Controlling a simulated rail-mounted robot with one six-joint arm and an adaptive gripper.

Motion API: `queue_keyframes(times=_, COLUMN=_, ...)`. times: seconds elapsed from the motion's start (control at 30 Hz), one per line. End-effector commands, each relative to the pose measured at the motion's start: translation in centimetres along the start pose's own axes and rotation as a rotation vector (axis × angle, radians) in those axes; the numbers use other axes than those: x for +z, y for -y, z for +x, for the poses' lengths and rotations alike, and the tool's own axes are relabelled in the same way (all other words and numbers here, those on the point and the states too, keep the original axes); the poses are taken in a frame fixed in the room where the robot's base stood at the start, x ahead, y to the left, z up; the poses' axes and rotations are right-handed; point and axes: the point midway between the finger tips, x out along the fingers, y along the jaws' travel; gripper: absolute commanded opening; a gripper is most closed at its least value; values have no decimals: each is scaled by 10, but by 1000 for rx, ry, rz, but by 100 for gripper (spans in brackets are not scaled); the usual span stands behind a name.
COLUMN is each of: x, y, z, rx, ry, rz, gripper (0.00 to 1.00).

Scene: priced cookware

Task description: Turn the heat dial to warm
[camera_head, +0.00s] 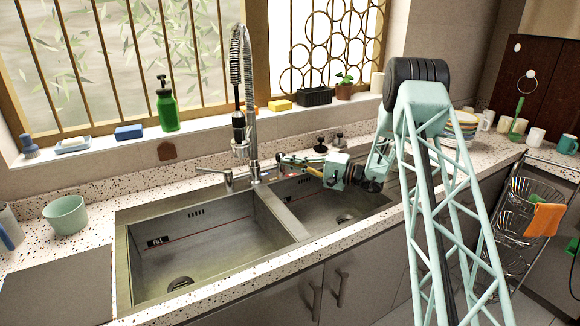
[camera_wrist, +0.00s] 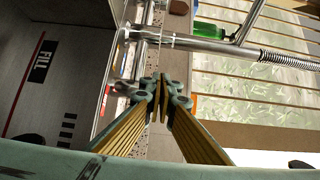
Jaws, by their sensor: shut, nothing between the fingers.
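I cannot make out a marked heat dial in either view. The metal tap (camera_head: 252,105) stands behind the double sink, with a side lever (camera_head: 228,178) at its base. Two small dark knobs, one nearer (camera_head: 320,146) and one farther right (camera_head: 339,138), stand on the counter behind the right basin; their markings are too small to read. My gripper (camera_head: 281,158) is over the right basin's back edge, pointing left toward the tap and apart from it. In the wrist view its fingertips (camera_wrist: 162,88) are together and empty, with the tap (camera_wrist: 190,44) beyond them.
The left basin (camera_head: 205,245) and right basin (camera_head: 335,200) are empty. A green bottle (camera_head: 167,108), blue sponge (camera_head: 129,132) and black planter (camera_head: 316,96) stand on the sill. A pale green bowl (camera_head: 66,215) is at left. Plates (camera_head: 464,125) and mugs stand at right.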

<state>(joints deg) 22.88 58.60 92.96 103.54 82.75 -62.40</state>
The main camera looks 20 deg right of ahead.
Motion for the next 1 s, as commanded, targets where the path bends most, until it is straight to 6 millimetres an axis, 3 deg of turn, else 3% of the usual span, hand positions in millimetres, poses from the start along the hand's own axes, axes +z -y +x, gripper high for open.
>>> queue_keyframes(times=1.0, x=11, y=1, z=8, rx=0, ry=0, rz=-1, gripper=0)
